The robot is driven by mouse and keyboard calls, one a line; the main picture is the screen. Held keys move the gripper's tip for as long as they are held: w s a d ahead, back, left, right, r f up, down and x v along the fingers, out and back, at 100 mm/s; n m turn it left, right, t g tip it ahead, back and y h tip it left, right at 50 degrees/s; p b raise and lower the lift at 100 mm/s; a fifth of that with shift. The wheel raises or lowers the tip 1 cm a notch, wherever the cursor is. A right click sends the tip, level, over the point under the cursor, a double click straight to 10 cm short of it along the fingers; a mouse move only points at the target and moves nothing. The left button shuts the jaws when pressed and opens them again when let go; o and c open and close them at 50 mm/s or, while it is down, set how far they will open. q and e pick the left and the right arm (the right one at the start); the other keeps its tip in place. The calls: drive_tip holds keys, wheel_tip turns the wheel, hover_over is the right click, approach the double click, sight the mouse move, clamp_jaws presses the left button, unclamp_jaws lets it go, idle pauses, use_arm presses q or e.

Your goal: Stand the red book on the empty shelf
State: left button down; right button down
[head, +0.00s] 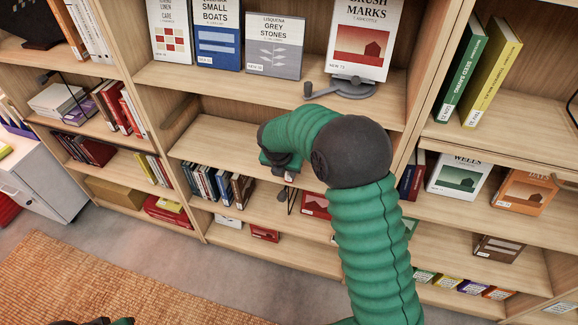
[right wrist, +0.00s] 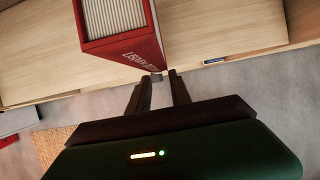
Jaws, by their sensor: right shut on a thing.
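The red book (right wrist: 125,40) shows large in the right wrist view, with its pale page edges and lettered spine visible. My right gripper (right wrist: 160,82) is shut on its near lower corner. In the head view the right gripper (head: 289,178) is mostly hidden by my green arm, and I cannot make out the held book there. The empty shelf (head: 225,135) is the bare board in the middle bay, below the row of face-out books; the gripper appears in front of its lower edge. Of my left gripper, only a dark and green bit (head: 100,322) shows at the bottom edge.
Face-out books, among them a grey book (head: 274,46), stand on the shelf above. Upright books (head: 215,185) fill part of the shelf below. A bay divider (head: 425,80) rises right of my arm.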

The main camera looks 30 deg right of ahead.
drive_tip(key=shift+w+d+r, duration=0.1)
drive_tip(key=shift+w+d, duration=1)
drive_tip(key=shift+d, duration=0.15)
drive_tip(key=shift+f, duration=0.85)
drive_tip(key=c, duration=1.2)
unclamp_jaws()
drive_tip(key=shift+s+a, duration=0.1)
drive_tip(key=shift+o, duration=0.2)
drive_tip(key=shift+r, duration=0.15)
drive_tip(key=shift+v, duration=1.25)
drive_tip(key=s+a+m+y, duration=0.1)
drive_tip(key=s+a+m, duration=0.6)
drive_tip(key=s+m, duration=0.4)
drive_tip(key=s+a+f+m+y, duration=0.1)
drive_tip(key=s+a+m+y, duration=0.1)
drive_tip(key=s+a+m, duration=0.6)
drive_tip(key=s+m, duration=0.4)
drive_tip(key=m, duration=0.3)
drive_tip(key=shift+f, duration=0.25)
